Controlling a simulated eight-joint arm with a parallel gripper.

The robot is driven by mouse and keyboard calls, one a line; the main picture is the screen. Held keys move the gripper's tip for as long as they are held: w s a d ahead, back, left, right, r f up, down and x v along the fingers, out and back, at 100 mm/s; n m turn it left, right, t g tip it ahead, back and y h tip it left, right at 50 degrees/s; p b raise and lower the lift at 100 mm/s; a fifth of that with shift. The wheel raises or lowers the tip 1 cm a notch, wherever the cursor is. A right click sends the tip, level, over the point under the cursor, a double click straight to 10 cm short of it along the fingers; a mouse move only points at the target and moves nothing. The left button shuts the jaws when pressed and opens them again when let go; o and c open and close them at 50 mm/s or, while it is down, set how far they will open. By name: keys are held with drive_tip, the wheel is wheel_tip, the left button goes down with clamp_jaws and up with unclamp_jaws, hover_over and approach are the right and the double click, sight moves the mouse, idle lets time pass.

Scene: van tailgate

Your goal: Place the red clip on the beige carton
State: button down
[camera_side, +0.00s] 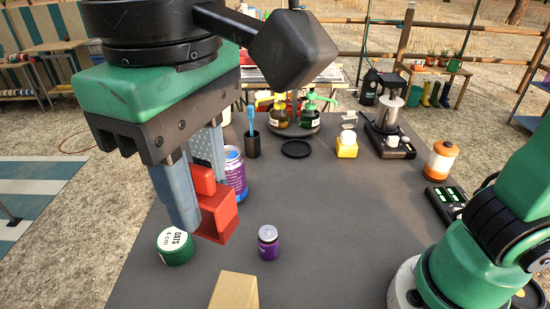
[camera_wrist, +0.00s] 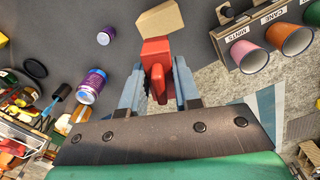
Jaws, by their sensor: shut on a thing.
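My gripper (camera_side: 200,190) is shut on the red clip (camera_side: 219,214), which hangs between its two grey-blue fingers above the dark table. In the wrist view, the red clip (camera_wrist: 156,58) also sits between the fingers of my gripper (camera_wrist: 156,85). The beige carton (camera_side: 234,292) stands at the bottom edge of the side view, partly cut off. The carton (camera_wrist: 161,18) also shows in the wrist view, just beyond the clip's end. In the side view, a gap shows between the clip and the carton.
A green oats tin (camera_side: 176,248) and a small purple jar (camera_side: 268,243) stand near the clip. A larger purple bottle (camera_side: 236,176) stands behind it. A rack of coloured cups (camera_wrist: 252,53) is at right in the wrist view.

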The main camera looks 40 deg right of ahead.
wheel_tip(320, 180, down, 14)
drive_tip(key=shift+r, duration=0.1)
idle(0.4)
drive_tip(key=c, duration=0.6)
unclamp_jaws()
wheel_tip(320, 180, up, 12)
drive_tip(key=shift+w+f, duration=0.1)
drive_tip(key=w+d+f+m+t, duration=0.1)
drive_tip(key=w+d+f+t, duration=0.1)
drive_tip(key=d, duration=0.5)
drive_tip(key=w+d+f+m+t, duration=0.2)
drive_tip(key=d+f, duration=0.3)
drive_tip(key=d, duration=0.3)
drive_tip(key=w+d+f+m+t, duration=0.1)
drive_tip(key=w+d+f+t, duration=0.2)
drive_tip(key=d, duration=0.4)
drive_tip(key=shift+w+d+f+m, duration=0.1)
drive_tip(key=shift+d+f+m, duration=0.2)
drive_tip(key=shift+d+f, duration=0.1)
drive_tip(key=shift+a, duration=0.1)
